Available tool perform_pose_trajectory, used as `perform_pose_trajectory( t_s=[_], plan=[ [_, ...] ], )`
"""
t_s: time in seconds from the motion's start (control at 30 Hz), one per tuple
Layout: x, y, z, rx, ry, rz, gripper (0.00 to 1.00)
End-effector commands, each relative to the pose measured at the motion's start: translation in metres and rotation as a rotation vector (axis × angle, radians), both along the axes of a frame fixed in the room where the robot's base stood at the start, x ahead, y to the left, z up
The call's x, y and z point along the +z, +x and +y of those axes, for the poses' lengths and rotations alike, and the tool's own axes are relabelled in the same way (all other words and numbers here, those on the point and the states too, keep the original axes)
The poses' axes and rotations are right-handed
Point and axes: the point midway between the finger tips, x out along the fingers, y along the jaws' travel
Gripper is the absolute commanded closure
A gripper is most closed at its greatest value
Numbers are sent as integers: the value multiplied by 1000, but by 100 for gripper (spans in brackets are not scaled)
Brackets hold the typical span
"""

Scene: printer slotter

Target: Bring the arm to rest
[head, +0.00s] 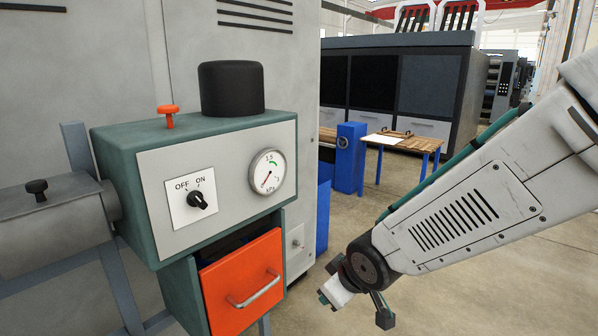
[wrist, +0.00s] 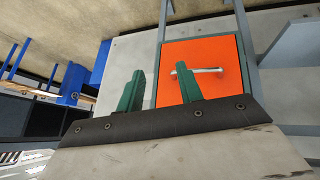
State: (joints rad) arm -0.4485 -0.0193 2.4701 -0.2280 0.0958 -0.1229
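My gripper (head: 353,306) hangs low at the right of the slotter unit in the head view, clear of it. In the wrist view its two green fingers (wrist: 160,72) stand apart with nothing between them. My arm comes in from the right edge of the head view. The orange drawer (head: 240,284) with a silver handle (head: 255,290) sits under the green control box (head: 195,127); a dark gap shows above its front. The drawer (wrist: 215,52) also shows beyond the fingers in the wrist view. I see no contact between gripper and drawer.
The box carries an OFF/ON knob (head: 198,200), a gauge (head: 268,172), an orange-red plunger (head: 168,116) and a black cap (head: 231,88). A wooden-topped blue table (head: 400,145) stands behind. The floor (head: 470,300) at right is clear.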

Motion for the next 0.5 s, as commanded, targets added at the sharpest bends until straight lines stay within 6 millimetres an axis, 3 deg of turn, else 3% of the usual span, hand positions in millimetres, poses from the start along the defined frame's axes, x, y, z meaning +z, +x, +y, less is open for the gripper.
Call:
perform_pose_trajectory(
  t_s=[0.03, 0.1, 0.17, 0.3, 0.4, 0.5],
  plan=[
    [8, -14, -26, -75, -29, 65, 64],
    [17, -39, -58, -179, -66, 173, 64],
    [27, -64, -84, -267, -91, 266, 64],
    [57, -133, -135, -467, -115, 470, 64],
    [79, -179, -158, -578, -99, 574, 64],
    [98, -211, -172, -657, -62, 612, 64]
  ],
)
